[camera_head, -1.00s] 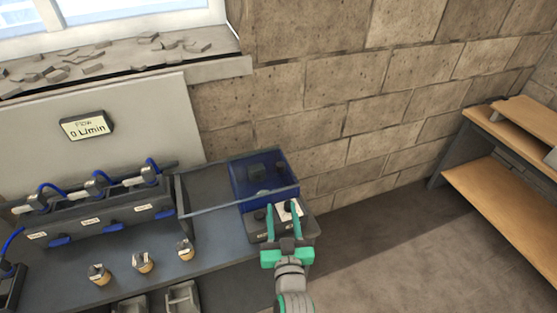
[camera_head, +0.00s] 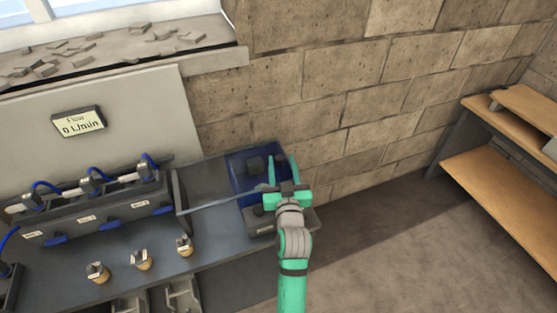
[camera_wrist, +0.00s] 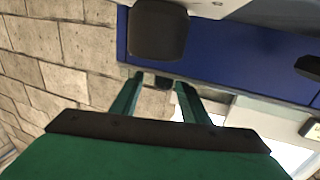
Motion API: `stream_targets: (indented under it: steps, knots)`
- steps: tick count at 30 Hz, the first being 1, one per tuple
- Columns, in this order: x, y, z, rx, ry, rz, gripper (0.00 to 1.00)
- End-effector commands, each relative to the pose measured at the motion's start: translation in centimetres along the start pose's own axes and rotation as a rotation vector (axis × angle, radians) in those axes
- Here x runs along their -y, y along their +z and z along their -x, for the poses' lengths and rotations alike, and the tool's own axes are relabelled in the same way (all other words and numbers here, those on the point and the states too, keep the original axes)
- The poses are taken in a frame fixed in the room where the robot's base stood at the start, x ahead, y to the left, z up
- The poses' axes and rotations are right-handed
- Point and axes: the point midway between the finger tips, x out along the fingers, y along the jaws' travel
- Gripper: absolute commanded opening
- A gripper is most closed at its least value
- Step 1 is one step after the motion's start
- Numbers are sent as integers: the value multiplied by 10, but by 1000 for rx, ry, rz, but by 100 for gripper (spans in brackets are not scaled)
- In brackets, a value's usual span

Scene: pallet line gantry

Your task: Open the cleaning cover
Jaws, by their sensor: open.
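The cleaning cover looks to be the blue see-through cover (camera_head: 240,169) on the grey unit at the right end of the bench. A blue panel (camera_wrist: 225,55) fills the upper part of the wrist view, with a dark rounded block (camera_wrist: 158,32) on its left. My gripper (camera_head: 282,162) is open at the right side of the cover and hides part of it. In the wrist view, my open gripper (camera_wrist: 158,84) has its fingertips just below the panel's edge, with a small dark piece by them. I cannot tell if they touch it. The cover's exact position is unclear.
A rack with blue-levered valves (camera_head: 92,208) and several brass fittings (camera_head: 140,260) stand on the bench left of the unit. A flow display (camera_head: 78,122) reads 0 L/min. A stone wall (camera_head: 340,100) is close behind. Wooden shelves (camera_head: 505,190) stand at the right.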

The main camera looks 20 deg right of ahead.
Motion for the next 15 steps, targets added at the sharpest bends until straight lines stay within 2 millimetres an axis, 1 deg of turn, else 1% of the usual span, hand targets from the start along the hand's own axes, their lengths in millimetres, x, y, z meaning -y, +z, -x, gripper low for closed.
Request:
stream_targets:
  steps: [1,3,6,15]
  knots:
    - [2,0,-6,0,-3,0,41]
    - [4,0,-12,-1,-6,-1,41]
    - [8,0,-18,0,-11,0,41]
    - [11,0,-20,0,-15,0,41]
